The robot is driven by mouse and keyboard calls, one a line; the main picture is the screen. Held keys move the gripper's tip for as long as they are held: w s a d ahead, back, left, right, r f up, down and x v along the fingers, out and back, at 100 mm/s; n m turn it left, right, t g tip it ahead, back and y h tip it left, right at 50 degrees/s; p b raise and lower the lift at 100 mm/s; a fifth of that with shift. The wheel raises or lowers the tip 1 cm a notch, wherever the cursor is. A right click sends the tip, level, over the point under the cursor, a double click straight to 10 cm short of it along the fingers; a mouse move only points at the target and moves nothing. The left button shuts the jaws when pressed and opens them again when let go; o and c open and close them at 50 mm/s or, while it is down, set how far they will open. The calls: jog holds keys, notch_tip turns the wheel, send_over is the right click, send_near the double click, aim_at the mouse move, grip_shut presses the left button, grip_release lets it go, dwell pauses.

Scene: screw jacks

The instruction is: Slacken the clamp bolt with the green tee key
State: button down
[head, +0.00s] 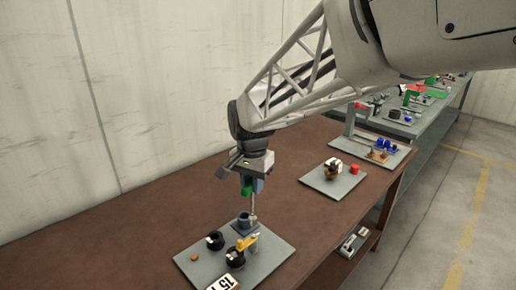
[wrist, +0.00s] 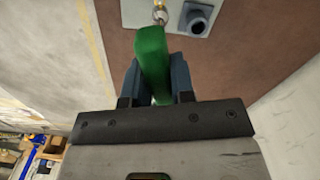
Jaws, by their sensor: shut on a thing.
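My gripper (head: 253,186) is shut on the green tee key (head: 246,189) above the near grey plate. In the wrist view, the key's green handle (wrist: 153,50) is between the two blue-grey fingers (wrist: 157,75). The key's thin metal shaft points down beside a blue-grey socket block (head: 243,221). A round blue-grey socket (wrist: 198,17) shows right of the shaft in the wrist view. A small metal ring shows around or behind the shaft's lower end. I cannot tell whether the tip is seated on the clamp bolt, as the handle and shaft hide it.
The near plate (head: 190,270) also holds two black rings (head: 215,240), a yellow lever (head: 248,243), a small brown disc (head: 194,257) and a marked white label (head: 224,284). A second plate (head: 318,182) with parts stands farther right. Brown tabletop between them is clear.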

notch_tip(320, 180, down, 4)
jog(key=shift+f, duration=0.25)
jog(key=m, duration=0.4)
jog(key=shift+m, duration=2.7)
jog(key=shift+f, duration=0.75)
jog(key=shift+n, duration=4.7)
